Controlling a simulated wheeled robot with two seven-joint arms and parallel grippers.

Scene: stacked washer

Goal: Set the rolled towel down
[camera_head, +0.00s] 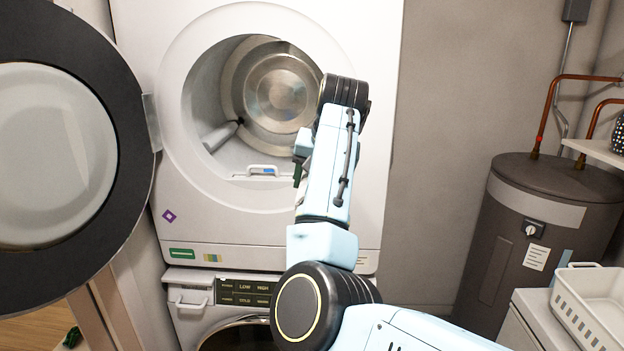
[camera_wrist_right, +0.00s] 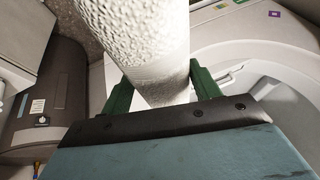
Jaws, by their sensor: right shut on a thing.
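The rolled towel (camera_wrist_right: 150,45) is a white, bumpy-textured roll in the right wrist view. My right gripper (camera_wrist_right: 162,82) is shut on it, with a green finger on each side of the roll. The roll extends up out of the top of that view, so its far end is hidden. In the head view my right arm reaches to the right side of the open dryer drum (camera_head: 240,170). A bit of green finger shows beside the arm there, but the arm hides most of the gripper and the towel. My left gripper cannot be made out.
The dryer's round door (camera_head: 130,190) stands open at the left. A lower machine (camera_head: 190,300) sits beneath the dryer. A dark tank (camera_head: 480,255) with copper pipes and a white basket (camera_head: 590,310) are at the right. A small dark green item (camera_head: 72,337) is at the bottom left.

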